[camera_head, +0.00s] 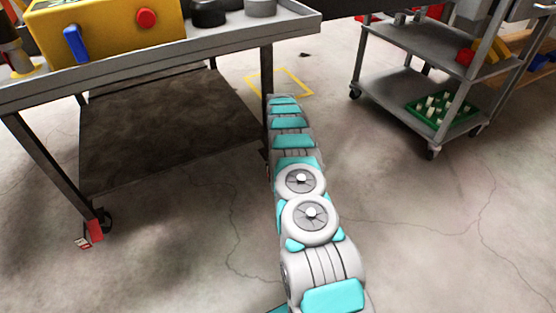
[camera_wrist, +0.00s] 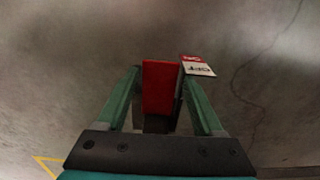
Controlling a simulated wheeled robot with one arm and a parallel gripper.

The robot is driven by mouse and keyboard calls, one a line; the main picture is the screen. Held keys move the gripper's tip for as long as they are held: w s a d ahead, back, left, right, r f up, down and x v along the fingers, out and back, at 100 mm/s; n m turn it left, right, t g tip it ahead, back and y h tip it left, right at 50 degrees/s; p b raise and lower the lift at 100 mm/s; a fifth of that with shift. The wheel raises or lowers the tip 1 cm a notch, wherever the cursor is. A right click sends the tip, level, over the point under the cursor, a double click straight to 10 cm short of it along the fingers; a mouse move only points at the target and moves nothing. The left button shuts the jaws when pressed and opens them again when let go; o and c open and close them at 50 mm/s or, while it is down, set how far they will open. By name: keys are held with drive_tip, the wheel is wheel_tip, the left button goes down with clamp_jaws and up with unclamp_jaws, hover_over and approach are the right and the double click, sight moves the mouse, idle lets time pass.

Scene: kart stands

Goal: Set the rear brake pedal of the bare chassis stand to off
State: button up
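In the wrist view a red pedal (camera_wrist: 159,88) lies between the two green fingers of my gripper (camera_wrist: 160,74). The fingers are apart, one on each side of it, with narrow gaps showing. A small label (camera_wrist: 198,67), part red and part white with OFF readable on the white part, sits just right of the pedal. I cannot tell the pedal's tilt. In the head view another red pedal (camera_head: 94,230) with a label (camera_head: 83,243) is at the foot of the stand's near-left leg. My gripper is hidden in the head view.
The grey stand (camera_head: 190,52) carries a yellow box (camera_head: 105,30) and dark round parts, with a dark lower shelf (camera_head: 170,125). A yellow outline (camera_head: 303,88) marks the floor. A grey cart (camera_head: 405,85) holds a green tray (camera_head: 440,108). Floor between stand and cart is otherwise clear.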

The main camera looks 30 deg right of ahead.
drive_tip(key=shift+o, duration=1)
drive_tip(key=shift+s, duration=0.1)
drive_tip(key=shift+r, duration=3.8)
